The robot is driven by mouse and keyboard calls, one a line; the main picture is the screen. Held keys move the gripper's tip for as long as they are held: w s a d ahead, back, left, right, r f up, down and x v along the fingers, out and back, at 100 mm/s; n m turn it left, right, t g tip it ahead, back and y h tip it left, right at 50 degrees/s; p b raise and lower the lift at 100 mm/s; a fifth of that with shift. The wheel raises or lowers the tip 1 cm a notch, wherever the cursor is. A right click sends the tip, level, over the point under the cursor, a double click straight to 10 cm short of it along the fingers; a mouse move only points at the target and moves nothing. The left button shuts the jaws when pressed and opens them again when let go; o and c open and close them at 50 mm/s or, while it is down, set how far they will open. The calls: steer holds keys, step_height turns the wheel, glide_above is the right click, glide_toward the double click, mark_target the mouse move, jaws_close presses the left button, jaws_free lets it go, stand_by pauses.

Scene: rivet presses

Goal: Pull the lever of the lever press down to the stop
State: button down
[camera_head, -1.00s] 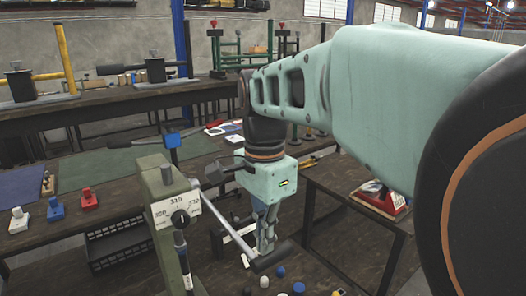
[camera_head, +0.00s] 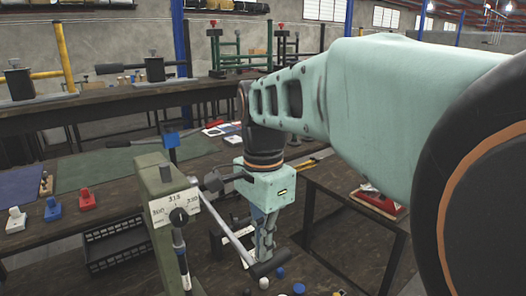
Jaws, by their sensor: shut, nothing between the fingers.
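The lever press (camera_head: 158,205) is a grey-green column with a white scale plate and a black pointer knob on its front. Its lever (camera_head: 226,236) is a silver rod that slopes down to the right and ends in a dark cylindrical grip (camera_head: 268,264). My gripper (camera_head: 262,250) points down with its fingers shut and empty. The fingertips are right at the top of the dark grip, seemingly against it; the exact contact is hard to see.
Several small blue and white caps (camera_head: 281,272) lie below the lever end. A black crate (camera_head: 118,245) stands left of the press. White, blue and red small blocks (camera_head: 54,208) sit at the left. A red and white device (camera_head: 382,202) is on the right-hand table.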

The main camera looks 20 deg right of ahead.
mark_target(259, 262)
steer(key=shift+w+a+f+b, duration=0.15)
steer(key=shift+f+b, duration=0.25)
steer(key=shift+f, duration=0.25)
steer(key=shift+w+a+f+b, duration=0.1)
steer(key=shift+f+b, duration=0.25)
steer(key=shift+f, duration=0.45)
steer(key=shift+w+a+f+b, duration=0.1)
steer(key=shift+w+f+b, duration=0.15)
steer(key=shift+f+b, duration=0.5)
steer(key=shift+p, duration=0.3)
